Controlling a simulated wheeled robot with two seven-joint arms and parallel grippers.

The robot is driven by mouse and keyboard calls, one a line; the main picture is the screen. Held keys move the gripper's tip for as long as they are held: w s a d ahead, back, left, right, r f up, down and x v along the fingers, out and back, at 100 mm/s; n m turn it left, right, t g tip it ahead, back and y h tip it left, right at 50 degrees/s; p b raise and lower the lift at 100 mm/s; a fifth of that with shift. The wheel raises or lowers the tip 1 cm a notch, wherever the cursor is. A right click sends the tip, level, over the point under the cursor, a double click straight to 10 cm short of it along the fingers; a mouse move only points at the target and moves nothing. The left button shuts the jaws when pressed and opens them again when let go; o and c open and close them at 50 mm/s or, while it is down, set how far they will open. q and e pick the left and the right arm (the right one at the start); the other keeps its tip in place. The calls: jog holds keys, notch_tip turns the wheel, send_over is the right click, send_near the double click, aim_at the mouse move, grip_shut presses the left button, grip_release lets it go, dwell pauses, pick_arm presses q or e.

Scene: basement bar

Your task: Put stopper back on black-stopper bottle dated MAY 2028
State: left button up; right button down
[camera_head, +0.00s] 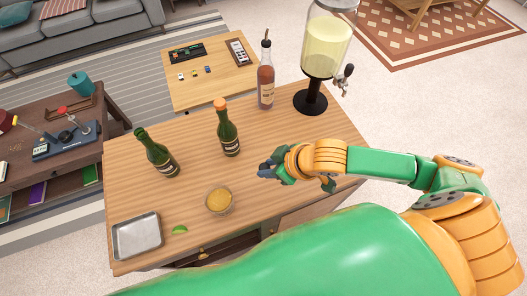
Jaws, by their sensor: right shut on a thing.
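A green bottle (160,157) with a dark label stands upright on the left of the wooden counter, with no stopper visible on its mouth. A second green bottle (229,135) with an orange stopper (220,104) stands upright right of it. No date is readable on either label. My right gripper (268,170) is low over the counter, right of and nearer than the second bottle. It is shut on a small dark thing, mostly hidden by the fingers, which may be the black stopper. My left gripper is not in view.
A reddish bottle (266,83) with a dark pourer and a drink dispenser (325,48) stand at the back right. A bowl (219,201), a green wedge (180,229) and a metal tray (116,249) are near the front. The counter (195,160) is clear between the green bottles.

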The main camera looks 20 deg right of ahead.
jog(key=s, duration=0.1)
jog(key=s+r+p, duration=0.1)
jog(key=s, duration=0.1)
jog(key=shift+s+a+r+p, duration=0.25)
jog(key=shift+a+r+p, duration=0.05)
jog(key=shift+r+p, duration=0.1)
jog(key=shift+f, duration=0.1)
